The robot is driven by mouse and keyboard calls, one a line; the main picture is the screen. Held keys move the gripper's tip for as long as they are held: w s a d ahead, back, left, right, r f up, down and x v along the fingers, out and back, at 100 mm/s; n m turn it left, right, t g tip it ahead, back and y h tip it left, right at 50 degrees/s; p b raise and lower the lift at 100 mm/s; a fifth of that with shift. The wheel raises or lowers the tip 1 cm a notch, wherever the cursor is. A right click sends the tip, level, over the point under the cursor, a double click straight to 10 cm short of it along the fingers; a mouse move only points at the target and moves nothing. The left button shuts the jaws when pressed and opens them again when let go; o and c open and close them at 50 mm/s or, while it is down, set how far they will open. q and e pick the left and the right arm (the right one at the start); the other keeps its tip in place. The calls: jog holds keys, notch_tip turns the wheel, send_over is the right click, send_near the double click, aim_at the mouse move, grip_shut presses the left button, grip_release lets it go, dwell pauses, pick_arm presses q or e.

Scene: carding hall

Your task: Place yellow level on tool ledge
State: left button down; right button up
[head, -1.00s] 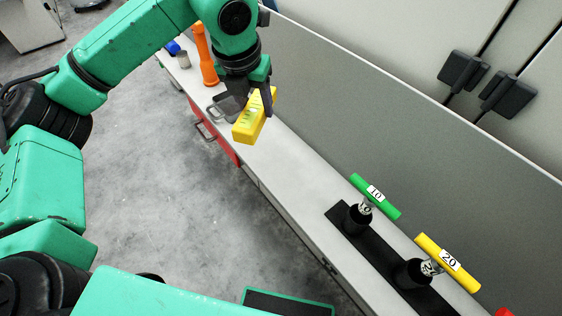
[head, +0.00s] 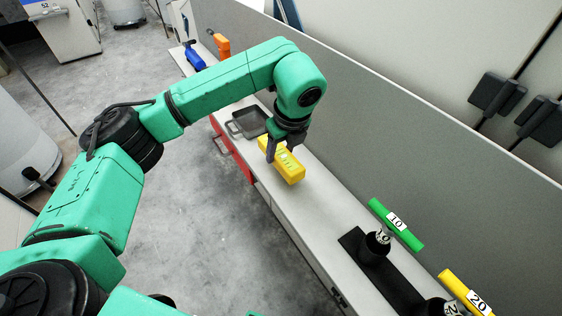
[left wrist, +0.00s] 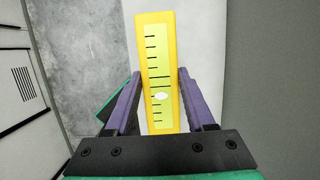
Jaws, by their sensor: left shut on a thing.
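The yellow level (head: 291,171) is a bright yellow bar with a pale marked face. My left gripper (head: 282,145) is shut on it, with its fingers on both sides. In the left wrist view the level (left wrist: 159,45) points away between the purple fingers (left wrist: 159,88), its scale facing me. The tool ledge (head: 325,203) is the long pale shelf along the grey panel. The level is over the ledge; whether it touches the surface I cannot tell. My right gripper is out of view.
A dark tray (head: 249,122) lies on the ledge just beyond the level. Blue (head: 194,58) and orange (head: 221,45) tools stand farther off. Nearer, green (head: 396,223) and yellow (head: 464,291) numbered handles sit on a black base. The ledge between level and base is clear.

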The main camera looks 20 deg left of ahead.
aim_at(281, 163)
pick_arm(q)
notch_tip(281, 163, down, 5)
jog(key=shift+r+p, duration=0.1)
jog(key=shift+p, duration=0.3)
jog(key=shift+c, duration=1.3)
grip_release()
jog(key=shift+d+r, duration=0.1)
jog(key=shift+r, duration=0.15)
jog(key=b+v, duration=0.1)
jog(key=v, duration=1)
jog(key=shift+s+r, duration=0.25)
jog(key=shift+r, duration=0.05)
jog(key=shift+f, duration=0.1)
